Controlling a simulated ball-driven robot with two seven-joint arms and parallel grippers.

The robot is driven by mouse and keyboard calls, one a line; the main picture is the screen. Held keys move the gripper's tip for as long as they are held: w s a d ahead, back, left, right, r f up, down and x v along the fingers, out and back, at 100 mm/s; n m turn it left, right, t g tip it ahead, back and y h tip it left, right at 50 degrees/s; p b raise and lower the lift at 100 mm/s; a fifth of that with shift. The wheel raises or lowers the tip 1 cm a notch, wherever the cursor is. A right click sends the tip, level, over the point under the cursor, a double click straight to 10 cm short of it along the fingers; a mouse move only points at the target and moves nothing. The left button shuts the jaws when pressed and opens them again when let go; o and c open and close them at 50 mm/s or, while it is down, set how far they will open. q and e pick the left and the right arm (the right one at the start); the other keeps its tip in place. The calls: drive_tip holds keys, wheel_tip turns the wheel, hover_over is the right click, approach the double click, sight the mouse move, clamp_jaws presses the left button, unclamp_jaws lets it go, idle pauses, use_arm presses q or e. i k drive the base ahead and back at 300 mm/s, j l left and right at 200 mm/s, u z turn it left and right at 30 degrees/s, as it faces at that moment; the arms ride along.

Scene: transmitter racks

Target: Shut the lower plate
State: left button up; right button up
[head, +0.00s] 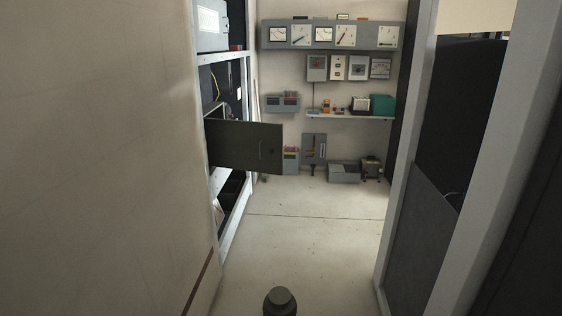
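A dark grey plate (245,147) with a small handle stands swung out from the rack (247,110) on the left, across part of the aisle. Its left edge meets the rack's opening, where dark interior and a yellow cable show. I cannot tell whether this is the lower plate of the task. Neither of my grippers is in view.
A beige wall (100,160) fills the left side close by. The aisle floor (310,235) is clear. A white-framed rack (410,160) stands on the right. The back wall has a meter panel (332,35), a shelf (350,117) and boxes on the floor.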

sight(232, 144)
drive_tip(key=i+u, duration=0.2)
drive_tip(key=i, duration=0.3)
drive_tip(key=i+l+u, duration=0.25)
drive_tip(key=i, duration=0.2)
drive_tip(key=u, duration=0.6)
drive_tip(key=i, duration=0.1)
